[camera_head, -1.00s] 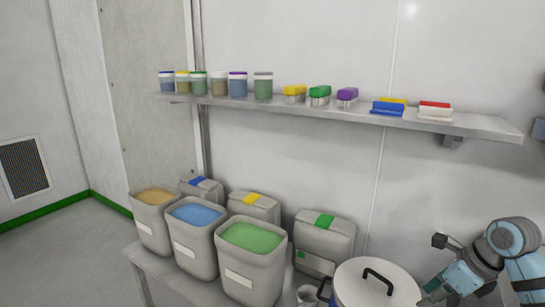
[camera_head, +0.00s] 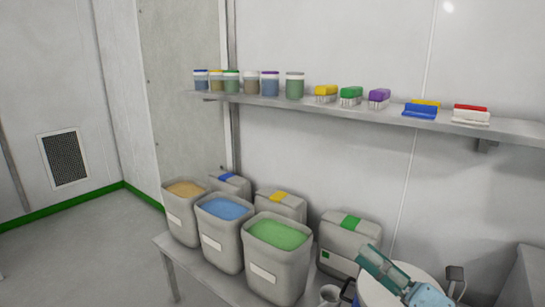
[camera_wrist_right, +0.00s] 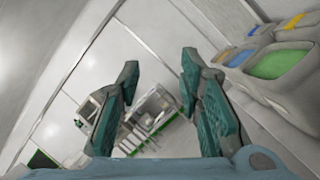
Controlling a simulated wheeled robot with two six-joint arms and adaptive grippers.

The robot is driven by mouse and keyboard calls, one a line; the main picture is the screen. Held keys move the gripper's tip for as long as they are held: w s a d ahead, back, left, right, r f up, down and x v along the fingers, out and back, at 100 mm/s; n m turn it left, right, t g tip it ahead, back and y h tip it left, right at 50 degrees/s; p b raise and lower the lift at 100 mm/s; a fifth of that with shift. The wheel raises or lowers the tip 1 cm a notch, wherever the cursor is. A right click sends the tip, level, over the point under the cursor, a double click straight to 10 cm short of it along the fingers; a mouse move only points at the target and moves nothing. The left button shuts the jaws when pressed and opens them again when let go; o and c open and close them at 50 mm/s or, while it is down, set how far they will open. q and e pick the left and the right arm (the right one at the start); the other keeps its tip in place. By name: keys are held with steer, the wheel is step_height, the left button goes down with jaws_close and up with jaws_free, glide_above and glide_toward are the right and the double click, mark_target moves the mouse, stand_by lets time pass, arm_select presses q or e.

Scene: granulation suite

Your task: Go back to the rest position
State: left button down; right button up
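My right gripper (camera_head: 368,252) shows at the lower right of the head view, its teal fingers in front of the white lid of a pot (camera_head: 412,270). In the right wrist view the two fingers (camera_wrist_right: 158,78) stand well apart with nothing between them. The right gripper is open and empty. My left gripper shows in neither view.
Open bins of orange, blue and green material (camera_head: 278,235) stand on the table (camera_head: 205,280), with lidded grey containers (camera_head: 345,240) behind. Above, a wall shelf (camera_head: 310,106) holds jars, brushes and scoop-like items. Floor at left is clear. A grey box edge (camera_head: 535,270) is at far right.

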steer(key=s+d+f+m+t+h, duration=0.1)
steer(key=d+f+m+t+h, duration=0.15)
steer(key=d+m+h, duration=0.6)
steer(key=s+d+f+m+t+h, duration=0.1)
steer(key=d+f+m+t+h, duration=0.2)
steer(key=m+h, duration=0.9)
steer(key=s+d+f+m+g+y, duration=0.1)
steer(key=s+f+m+g, duration=0.15)
steer(key=f+m, duration=0.2)
steer(key=s+d+f+m+g, duration=0.1)
steer(key=f+m+g, duration=0.2)
steer(key=f, duration=0.2)
steer(key=s+a+f+m+g+y, duration=0.2)
steer(key=s+a+f+m+g, duration=0.15)
steer(key=s+f+g, duration=0.45)
steer(key=s+a+f+m+g+y, duration=0.2)
steer(key=s+a+f+g, duration=0.2)
steer(key=s+f, duration=0.85)
step_height(320, 180, down, 11)
steer(key=s+d+g+p, duration=0.1)
steer(key=s+d+p, duration=0.1)
steer(key=p, duration=0.3)
steer(key=s+f+p, duration=0.2)
steer(key=s+f, duration=0.2)
steer(key=s, duration=0.3)
steer(key=s+f+g+p, duration=0.1)
steer(key=s+f+p, duration=0.2)
steer(key=s+f, duration=0.2)
steer(key=shift+s+m, duration=0.35)
steer(key=shift+s, duration=0.85)
